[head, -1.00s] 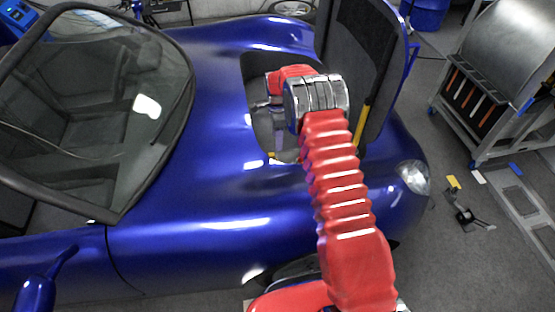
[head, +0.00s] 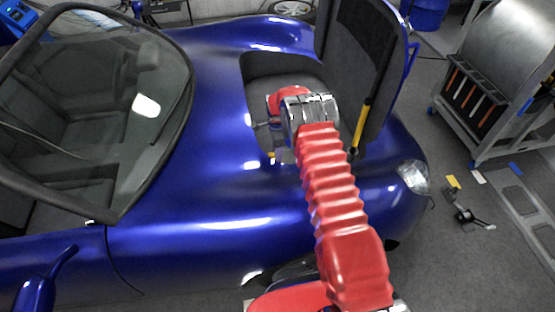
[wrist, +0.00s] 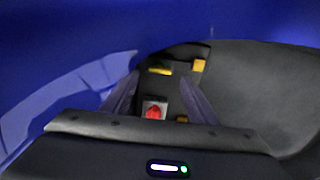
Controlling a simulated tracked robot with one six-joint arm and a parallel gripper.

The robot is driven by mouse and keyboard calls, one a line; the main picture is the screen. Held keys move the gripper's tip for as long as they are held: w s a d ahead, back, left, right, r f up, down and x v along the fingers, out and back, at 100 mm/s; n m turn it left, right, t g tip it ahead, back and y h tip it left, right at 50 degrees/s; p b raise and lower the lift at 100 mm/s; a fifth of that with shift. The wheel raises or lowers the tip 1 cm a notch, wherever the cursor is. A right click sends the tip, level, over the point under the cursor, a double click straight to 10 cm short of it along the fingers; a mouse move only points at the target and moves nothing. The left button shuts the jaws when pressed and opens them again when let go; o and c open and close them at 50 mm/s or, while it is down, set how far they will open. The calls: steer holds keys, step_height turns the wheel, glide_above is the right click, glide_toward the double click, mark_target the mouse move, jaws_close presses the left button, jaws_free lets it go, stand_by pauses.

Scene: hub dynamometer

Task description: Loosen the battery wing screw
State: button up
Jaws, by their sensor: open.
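The wrist view shows a small red part (wrist: 155,112) on a pale square base, deep in the dark bay of the blue car. It may be the wing screw, but it is too small and blurred to make out wings. My gripper (wrist: 158,92) is open, its two dark fingers spread to either side of the red part as seen in this view. I see no contact, and nothing is between the fingers. In the head view my red arm reaches over the car's nose into the open bay (head: 290,68), and the wrist hides much of the inside.
Yellow pieces (wrist: 198,65) show near the red part. The raised lid (head: 352,75) stands right beside my arm, with a yellow strut (head: 361,125) at its edge. The blue bodywork (head: 215,130) surrounds the bay. A tool cart (head: 485,85) stands on the right.

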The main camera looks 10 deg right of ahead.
steer(key=shift+f, duration=2.4)
steer(key=shift+d, duration=0.1)
steer(key=c, duration=1.1)
